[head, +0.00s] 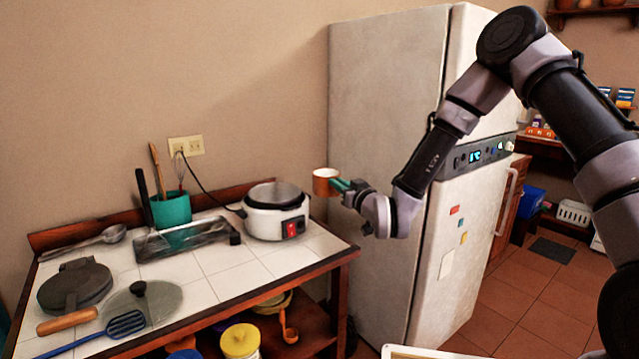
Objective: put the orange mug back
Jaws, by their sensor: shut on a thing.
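The orange mug (326,184) has a white inside and hangs upright in the air in front of the white fridge, a little to the right of the white cooker. My gripper (342,185) comes from the right and is shut on the mug. The fingers cover the mug's right side, and a handle cannot be made out. The mug is higher than the tiled counter (205,266), near its right end.
The white cooker (276,222) with a red switch stands at the counter's back right. A teal utensil pot (171,209), a grey tray, a waffle iron (75,286), a glass lid (142,303) and a blue spatula crowd the rest. The fridge (385,130) stands close behind my gripper. Tiles at the counter's front right are bare.

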